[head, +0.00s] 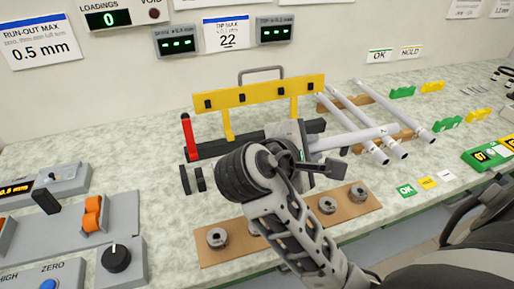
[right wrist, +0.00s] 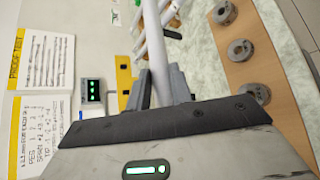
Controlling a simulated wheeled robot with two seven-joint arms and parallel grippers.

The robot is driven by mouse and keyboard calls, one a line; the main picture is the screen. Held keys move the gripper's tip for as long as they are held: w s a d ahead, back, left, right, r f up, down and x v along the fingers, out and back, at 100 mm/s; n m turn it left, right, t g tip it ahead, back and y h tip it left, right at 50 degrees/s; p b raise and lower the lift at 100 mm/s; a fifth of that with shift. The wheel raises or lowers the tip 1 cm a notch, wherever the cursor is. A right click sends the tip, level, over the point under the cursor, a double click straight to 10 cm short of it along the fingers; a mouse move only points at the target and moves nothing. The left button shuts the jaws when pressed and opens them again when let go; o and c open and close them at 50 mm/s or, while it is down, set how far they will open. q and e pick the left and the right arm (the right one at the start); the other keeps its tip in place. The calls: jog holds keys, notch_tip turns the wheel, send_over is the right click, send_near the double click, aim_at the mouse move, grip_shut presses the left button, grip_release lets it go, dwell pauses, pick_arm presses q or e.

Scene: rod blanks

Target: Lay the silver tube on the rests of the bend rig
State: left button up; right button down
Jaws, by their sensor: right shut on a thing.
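A silver tube (head: 350,139) is held roughly level in my right gripper (head: 303,150). Its free end reaches right, over the near ends of the tubes on the rack. In the right wrist view the tube (right wrist: 158,62) stands between the two shut fingers (right wrist: 162,88). The bend rig (head: 258,93) has a yellow bar, a dark base rail and a red upright at its left. My right gripper is at the rig's right front and partly hides its base, so I cannot tell whether the tube touches the rests. My left gripper is not in view.
Three more tubes (head: 384,107) lie slanted on brown rests to the right. A brown board (head: 225,246) with several metal rings lies in front. Control boxes (head: 118,215) stand at the left. Green and yellow blocks (head: 450,123) lie at the far right.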

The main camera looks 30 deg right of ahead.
jog(key=w+f, duration=0.3)
jog(key=w, duration=0.1)
jog(key=w+f+b, duration=0.1)
jog(key=w+f, duration=0.2)
jog(key=w, duration=0.1)
jog(key=w+a+f+b, duration=0.1)
jog(key=w+f, duration=0.2)
jog(key=w, duration=0.2)
jog(key=shift+a, duration=0.1)
jog(key=shift+w+f, duration=0.25)
jog(key=shift+f, duration=0.1)
jog(key=shift+w+f+b, duration=0.15)
jog(key=shift+f+b, duration=0.25)
jog(key=shift+f, duration=1.25)
jog(key=shift+f, duration=0.1)
jog(key=c, duration=1.3)
grip_release()
jog(key=shift+o, duration=0.2)
